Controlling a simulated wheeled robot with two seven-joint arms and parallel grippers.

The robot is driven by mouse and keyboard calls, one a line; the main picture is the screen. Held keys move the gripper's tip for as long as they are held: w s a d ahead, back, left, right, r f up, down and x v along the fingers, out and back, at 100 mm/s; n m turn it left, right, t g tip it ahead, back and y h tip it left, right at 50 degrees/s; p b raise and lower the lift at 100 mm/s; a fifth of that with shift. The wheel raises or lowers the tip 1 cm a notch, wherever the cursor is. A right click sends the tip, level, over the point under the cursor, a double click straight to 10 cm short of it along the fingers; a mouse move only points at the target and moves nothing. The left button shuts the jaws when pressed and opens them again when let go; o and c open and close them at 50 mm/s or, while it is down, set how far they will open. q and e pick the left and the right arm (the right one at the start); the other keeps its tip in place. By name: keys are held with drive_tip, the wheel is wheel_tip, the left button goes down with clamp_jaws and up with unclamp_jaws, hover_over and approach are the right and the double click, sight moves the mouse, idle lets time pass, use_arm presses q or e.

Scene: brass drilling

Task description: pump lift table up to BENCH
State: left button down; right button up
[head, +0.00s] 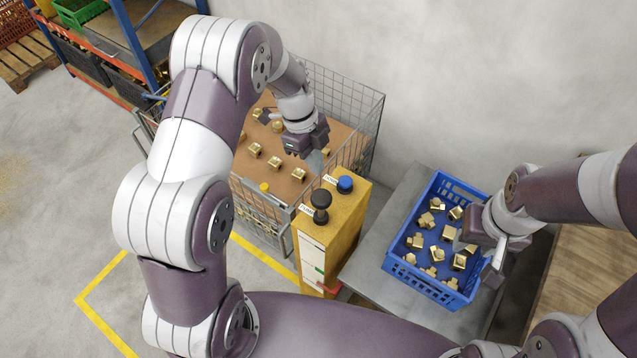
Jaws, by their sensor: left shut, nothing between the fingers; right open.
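My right gripper (478,260) is open over the crate's right side.
A wire mesh cage (362,110) with a brown layer holding several brass fittings stands behind the yellow box. A wooden surface (585,275), perhaps the bench, lies at right. A shelf rack (135,45) and pallet (25,60) stand back left. Yellow floor tape (95,290) marks open floor.

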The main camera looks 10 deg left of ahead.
use_arm(q)
drive_tip(key=p, duration=0.2)
hover_over(323, 196)
drive_tip(key=f, duration=0.4)
drive_tip(key=shift+w+a+f, duration=0.2)
drive_tip(key=shift+f, duration=0.1)
drive_tip(key=f, duration=0.1)
drive_tip(key=f+p, duration=0.1)
drive_tip(key=f, duration=0.1)
drive_tip(key=shift+a+f, duration=0.1)
drive_tip(key=shift+a, duration=0.15)
drive_tip(key=shift+f, duration=0.25)
drive_tip(key=shift+d, duration=0.1)
